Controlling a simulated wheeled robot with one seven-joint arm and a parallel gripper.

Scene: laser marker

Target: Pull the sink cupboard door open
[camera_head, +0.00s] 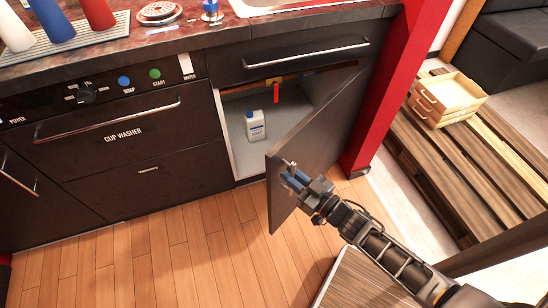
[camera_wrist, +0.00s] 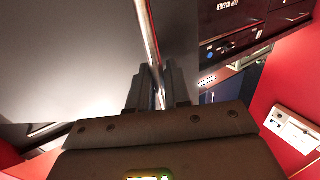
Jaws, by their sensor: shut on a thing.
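The sink cupboard door (camera_head: 318,138) is dark and stands ajar, swung out toward me and hinged on its right side. My gripper (camera_head: 293,178) is at the door's free left edge, shut on its metal handle (camera_head: 290,164). In the wrist view the handle bar (camera_wrist: 149,40) runs down between the two fingers (camera_wrist: 160,85), with the door's dark face (camera_wrist: 70,60) on the left. The cupboard interior (camera_head: 234,112) shows through the opening, with a white bottle (camera_head: 255,126) on its floor and a red item (camera_head: 276,93) near the top. My fingers partly hide the handle.
The cup washer (camera_head: 120,150) stands left of the cupboard, and a dark drawer (camera_head: 290,60) sits above the opening. A red post (camera_head: 385,90) is close on the right. A wooden box (camera_head: 447,98) rests on a slatted platform (camera_head: 455,160). The wooden floor (camera_head: 200,245) in front is clear.

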